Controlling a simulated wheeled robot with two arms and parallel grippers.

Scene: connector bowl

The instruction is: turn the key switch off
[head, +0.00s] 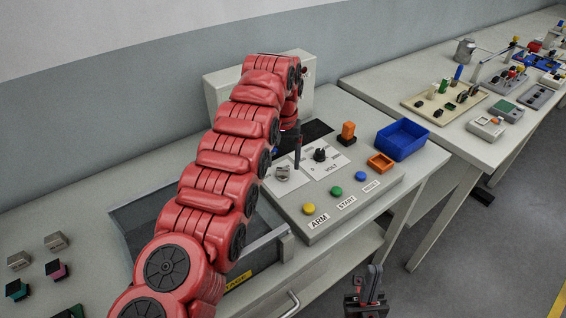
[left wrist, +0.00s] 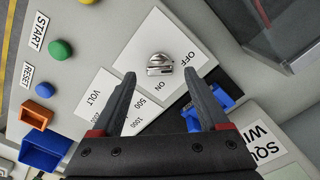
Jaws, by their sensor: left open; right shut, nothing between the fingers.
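The key switch (head: 282,173) is a silver knob on a white plate on the grey control panel. In the left wrist view the key switch (left wrist: 159,65) lies just beyond and between my fingertips, beside the words OFF and ON. I cannot tell for sure which word it points to. My left gripper (head: 297,158) points down above the panel near the switch, partly hidden by my red arm. In the left wrist view my left gripper (left wrist: 160,76) is open, with nothing between its fingers. My right gripper (head: 373,272) is shut and empty at the bottom, in front of the panel.
A black VOLT knob (head: 320,155) is beside the key switch. Yellow (head: 309,208), green (head: 336,191) and blue (head: 361,176) buttons line the panel front. An orange switch (head: 347,132), orange tray (head: 381,162) and blue bin (head: 402,139) stand at right.

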